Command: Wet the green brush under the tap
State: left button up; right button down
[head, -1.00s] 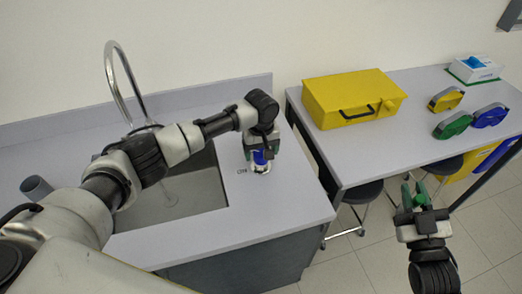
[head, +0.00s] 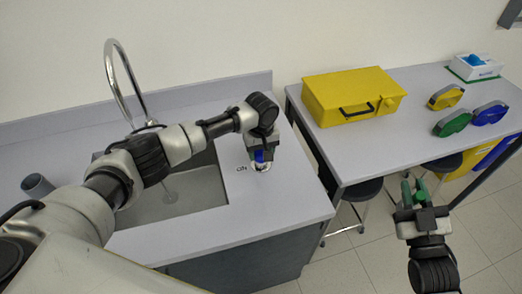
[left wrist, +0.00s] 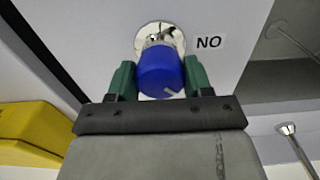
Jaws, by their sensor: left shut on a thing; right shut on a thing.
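The tap is a tall chrome gooseneck (head: 113,68) at the back of the sink (head: 190,203). Its blue knob (head: 259,156) is on the counter right of the sink, beside an ON label (head: 241,168). My left gripper (head: 262,152) is shut on this knob. In the left wrist view, the blue knob (left wrist: 161,70) is between the green fingers, above a round chrome base. My right gripper (head: 414,197) is held up over the floor at the right, shut on the green brush (head: 420,190). The brush is small and partly hidden by the fingers.
A thin pale line reaches the sink drain (head: 170,197); it may be water. A grey cup-like thing (head: 38,186) stands left of the sink. The right table holds a yellow case (head: 340,92), several coloured tape-like items and a white box (head: 474,68). Stools (head: 362,190) stand below.

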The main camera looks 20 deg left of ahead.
pick_arm(q)
jog(key=shift+m, duration=0.3)
jog(key=m+p, duration=0.1)
jog(key=m, duration=0.2)
jog(key=shift+r+p, duration=0.1)
jog(key=shift+p, duration=0.3)
jog(key=shift+m+p, duration=0.6)
jog(key=shift+m, duration=2)
jog(key=o, duration=0.9)
jog(key=shift+r+b, duration=1.35)
jog(key=shift+r, duration=4.6)
jog(key=shift+f, duration=0.15)
